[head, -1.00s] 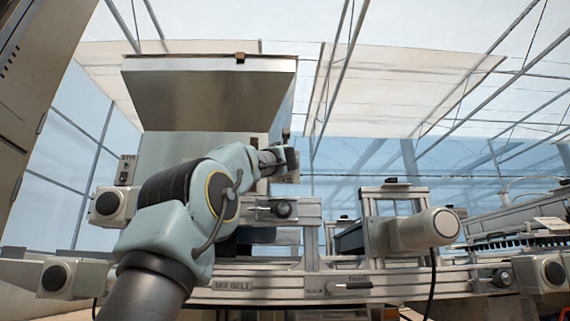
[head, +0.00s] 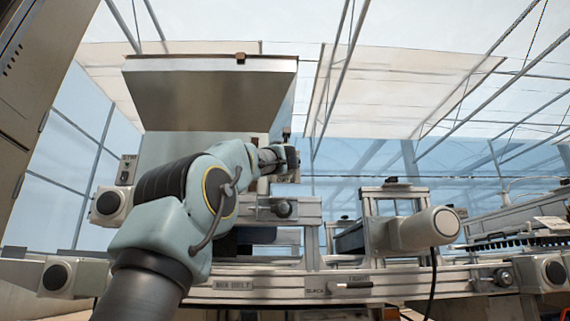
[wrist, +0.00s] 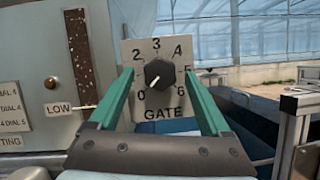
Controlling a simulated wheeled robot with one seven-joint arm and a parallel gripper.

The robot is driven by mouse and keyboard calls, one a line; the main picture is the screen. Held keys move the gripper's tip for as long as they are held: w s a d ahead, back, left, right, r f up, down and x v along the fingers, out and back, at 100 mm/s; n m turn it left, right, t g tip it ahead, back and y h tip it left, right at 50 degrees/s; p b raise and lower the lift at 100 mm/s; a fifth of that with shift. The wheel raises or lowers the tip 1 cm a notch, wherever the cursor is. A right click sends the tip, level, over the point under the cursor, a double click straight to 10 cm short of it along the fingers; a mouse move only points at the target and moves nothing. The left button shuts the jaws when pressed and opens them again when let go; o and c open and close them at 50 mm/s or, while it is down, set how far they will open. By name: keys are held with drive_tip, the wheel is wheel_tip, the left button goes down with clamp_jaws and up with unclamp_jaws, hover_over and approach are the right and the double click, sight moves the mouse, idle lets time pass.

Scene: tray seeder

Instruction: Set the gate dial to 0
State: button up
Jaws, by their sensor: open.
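The gate dial is a black round knob (wrist: 158,75) on a light grey plate (wrist: 170,48) marked 0 to 6, with GATE below. Its white pointer mark points down and to the left, toward the 0. My gripper (wrist: 159,72) is open, with one teal finger to the left of the knob and one to the right. Both fingers stand apart from the knob, with gaps on each side. In the head view my gripper is small and dark at the end of the arm (head: 290,158), and the knob cannot be made out there.
A grey hopper (head: 210,95) stands behind my arm. In the wrist view a panel with a LOW label (wrist: 59,108) and a brown sight strip (wrist: 80,50) lies left of the dial. A motor housing (head: 425,230) and rails stand to the right.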

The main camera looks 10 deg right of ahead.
drive_tip(key=b+v, duration=0.4)
drive_tip(key=v, duration=0.6)
drive_tip(key=shift+w+f, duration=0.1)
